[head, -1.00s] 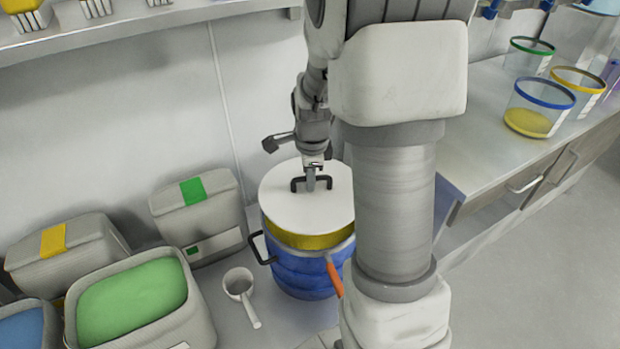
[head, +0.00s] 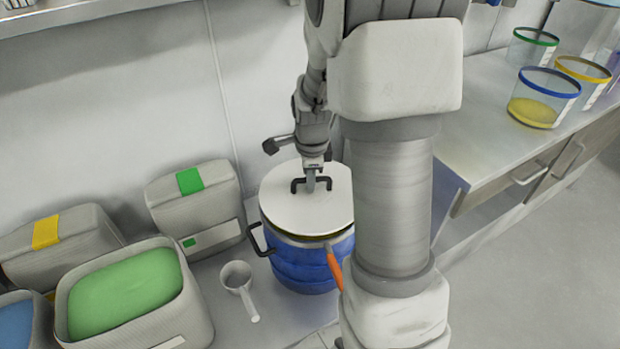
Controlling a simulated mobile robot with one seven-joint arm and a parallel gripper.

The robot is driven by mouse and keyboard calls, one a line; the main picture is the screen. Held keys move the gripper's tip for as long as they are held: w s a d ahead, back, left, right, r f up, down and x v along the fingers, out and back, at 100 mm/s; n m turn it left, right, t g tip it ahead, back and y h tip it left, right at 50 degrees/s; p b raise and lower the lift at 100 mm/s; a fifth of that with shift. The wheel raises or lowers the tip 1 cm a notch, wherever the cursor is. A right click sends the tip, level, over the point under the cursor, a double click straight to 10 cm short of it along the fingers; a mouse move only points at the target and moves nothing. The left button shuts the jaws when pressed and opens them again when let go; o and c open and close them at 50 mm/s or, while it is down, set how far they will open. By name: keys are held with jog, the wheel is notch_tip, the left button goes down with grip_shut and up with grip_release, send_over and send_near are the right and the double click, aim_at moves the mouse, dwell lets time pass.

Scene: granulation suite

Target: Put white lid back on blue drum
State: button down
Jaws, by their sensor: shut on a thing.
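The blue drum (head: 305,272) stands on the counter in the middle of the head view, with dark side handles and an orange piece (head: 334,268) at its front right. The round white lid (head: 283,212) lies over the drum's mouth. A thin dark and yellowish gap shows between the lid's front edge and the drum's rim. My gripper (head: 311,182) is shut on the lid's dark handle (head: 297,184), from above. My arm hides the right side of the drum and part of the lid's right edge.
A bin of green powder (head: 125,295), lidded grey bins (head: 195,205) and a white scoop (head: 238,278) are left of the drum. Clear containers with coloured rims (head: 543,97) stand on the right-hand bench (head: 480,150). A wall is close behind the drum.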

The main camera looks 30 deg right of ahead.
aim_at(312, 202)
jog(key=shift+f+b, duration=0.75)
jog(key=shift+f, duration=0.25)
dwell(0.7)
jog(key=c, duration=0.8)
grip_release()
jog(key=s+r+p, duration=0.1)
jog(key=r+p, duration=0.1)
jog(key=r, duration=0.3)
jog(key=s+r+p, duration=0.1)
jog(key=r, duration=0.5)
jog(key=s+a+r+p, duration=0.1)
jog(key=r+p, duration=0.1)
jog(key=r, duration=0.4)
jog(key=shift+s+a+p, duration=0.1)
jog(key=shift+p, duration=0.2)
jog(key=s+a+r+n+t, duration=0.2)
jog(key=s+a+r+n, duration=0.2)
jog(key=s+a+n, duration=0.5)
jog(key=s+a+r+n+t, duration=0.2)
jog(key=s+r+n, duration=0.35)
jog(key=n, duration=0.75)
jog(key=shift+y, duration=0.4)
jog(key=r+p, duration=0.8)
jog(key=p, duration=0.1)
jog(key=s+r+p, duration=0.1)
jog(key=r+p, duration=0.3)
jog(key=p, duration=0.1)
jog(key=shift+r, duration=0.3)
